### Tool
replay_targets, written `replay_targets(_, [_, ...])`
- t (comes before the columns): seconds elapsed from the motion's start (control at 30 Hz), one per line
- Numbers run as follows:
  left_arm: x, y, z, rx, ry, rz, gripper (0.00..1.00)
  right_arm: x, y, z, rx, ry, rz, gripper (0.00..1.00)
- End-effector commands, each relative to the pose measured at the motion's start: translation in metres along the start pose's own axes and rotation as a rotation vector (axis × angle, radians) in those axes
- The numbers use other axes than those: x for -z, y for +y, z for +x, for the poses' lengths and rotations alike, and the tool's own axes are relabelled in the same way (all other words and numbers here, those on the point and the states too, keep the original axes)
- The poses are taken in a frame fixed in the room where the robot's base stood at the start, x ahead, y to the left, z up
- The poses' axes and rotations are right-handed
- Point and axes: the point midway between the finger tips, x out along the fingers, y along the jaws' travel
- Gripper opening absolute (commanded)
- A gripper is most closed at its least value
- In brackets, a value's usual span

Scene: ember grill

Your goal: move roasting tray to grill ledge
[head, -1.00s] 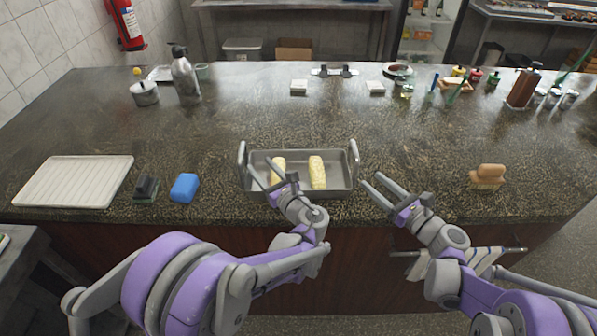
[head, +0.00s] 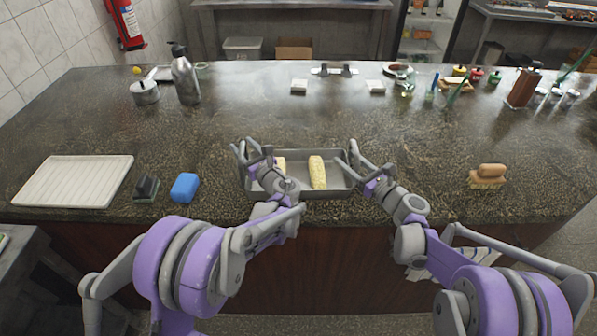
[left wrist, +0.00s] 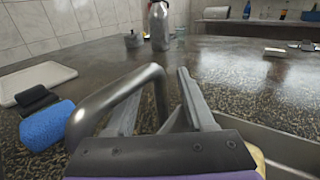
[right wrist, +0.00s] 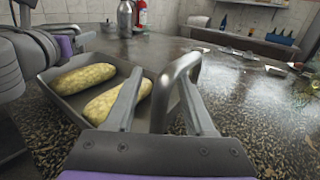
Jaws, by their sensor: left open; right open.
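The grey metal roasting tray (head: 300,190) sits on the dark stone counter near its front edge. Two yellowish corn-like pieces (head: 317,172) lie in it; the left one is partly hidden by my left gripper. My left gripper (head: 246,152) is open at the tray's left handle; in the left wrist view the handle bar (left wrist: 112,92) rises between the fingers. My right gripper (head: 347,153) is open at the right handle; in the right wrist view that handle (right wrist: 178,75) stands between the fingers. No grill ledge can be made out.
A white ribbed board (head: 75,182), a dark block (head: 147,187) and a blue sponge (head: 184,187) lie to the left. A wooden brush (head: 487,177) lies to the right. Bottles and a pot (head: 144,92) stand farther back. The counter's middle behind the tray is clear.

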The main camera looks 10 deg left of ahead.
Motion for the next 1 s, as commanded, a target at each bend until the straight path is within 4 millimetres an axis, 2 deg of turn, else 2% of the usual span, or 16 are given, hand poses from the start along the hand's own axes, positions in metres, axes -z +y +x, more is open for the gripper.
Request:
replay_targets(0.13, [0.0000, -0.0001, -0.0002, 0.000, 0.000, 0.000, 0.54, 0.0000, 0.0000, -0.0002, 0.000, 0.000, 0.000, 0.54])
replay_targets(0.17, [0.0000, -0.0001, -0.0002, 0.000, 0.000, 0.000, 0.51, 0.0000, 0.0000, -0.0002, 0.000, 0.000, 0.000, 0.51])
replay_targets(0.4, [0.0000, -0.0002, -0.0004, 0.000, 0.000, 0.000, 0.07, 0.0001, -0.0001, -0.0005, 0.000, 0.000, 0.000, 0.07])
replay_targets(0.47, [0.0000, -0.0002, -0.0005, 0.000, 0.000, 0.000, 0.00, 0.0001, 0.0000, -0.0005, 0.000, 0.000, 0.000, 0.00])
replay_targets(1.0, [0.0001, -0.0002, -0.0006, 0.000, 0.000, 0.000, 0.00, 0.0001, -0.0001, -0.0006, 0.000, 0.000, 0.000, 0.00])
